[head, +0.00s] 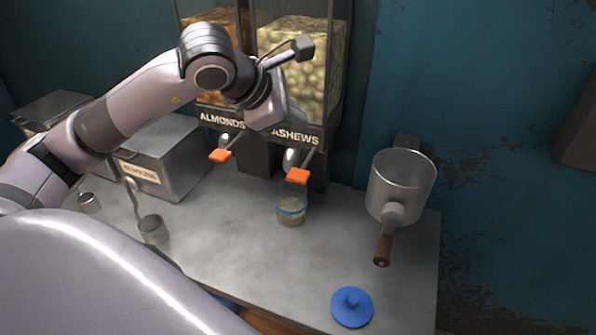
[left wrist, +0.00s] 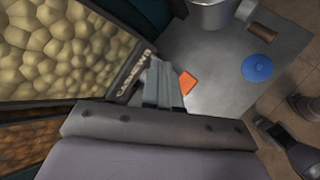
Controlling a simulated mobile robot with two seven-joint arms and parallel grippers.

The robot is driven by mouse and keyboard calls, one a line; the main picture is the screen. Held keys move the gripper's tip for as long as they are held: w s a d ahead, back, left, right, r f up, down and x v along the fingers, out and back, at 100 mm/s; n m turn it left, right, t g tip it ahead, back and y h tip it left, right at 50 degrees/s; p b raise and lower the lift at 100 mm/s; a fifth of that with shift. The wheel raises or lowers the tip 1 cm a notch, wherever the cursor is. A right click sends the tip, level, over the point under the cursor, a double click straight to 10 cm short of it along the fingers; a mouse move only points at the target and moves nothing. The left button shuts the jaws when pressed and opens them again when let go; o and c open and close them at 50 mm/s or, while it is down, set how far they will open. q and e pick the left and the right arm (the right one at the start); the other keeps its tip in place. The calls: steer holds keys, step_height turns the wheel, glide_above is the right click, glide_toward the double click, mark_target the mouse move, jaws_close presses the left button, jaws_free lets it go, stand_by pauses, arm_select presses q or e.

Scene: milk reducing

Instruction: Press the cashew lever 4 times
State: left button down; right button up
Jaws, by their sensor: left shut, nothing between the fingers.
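The cashew dispenser (head: 300,70) stands against the wall, a clear bin of pale nuts over a dark "CASHEWS" label. Its lever ends in an orange tab (head: 297,176), also seen in the left wrist view (left wrist: 188,82). A small jar (head: 291,208) with some contents stands below that lever. My left gripper (head: 296,112) is in front of the bin and label, above the lever tab and apart from it in the head view. Its fingers (left wrist: 163,82) are shut and empty, beside the tab in the wrist view.
The almond dispenser, with its own orange tab (head: 220,156), is just left. A metal pot with a wooden handle (head: 402,185) hangs at right. A blue lid (head: 352,307) lies near the counter's front edge. A metal box (head: 165,160) and small cups stand at left.

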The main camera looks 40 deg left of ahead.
arm_select(q)
steer(key=b, duration=0.5)
glide_above(295, 177)
step_height(295, 177, down, 8)
steer(key=shift+r, duration=0.25)
steer(key=shift+f+b, duration=0.35)
steer(key=shift+b, duration=0.1)
steer(key=shift+f, duration=0.25)
steer(key=shift+f+b, duration=0.1)
steer(key=shift+b, duration=0.25)
stand_by(0.9)
steer(key=shift+f+b, duration=0.4)
steer(key=shift+b, duration=0.2)
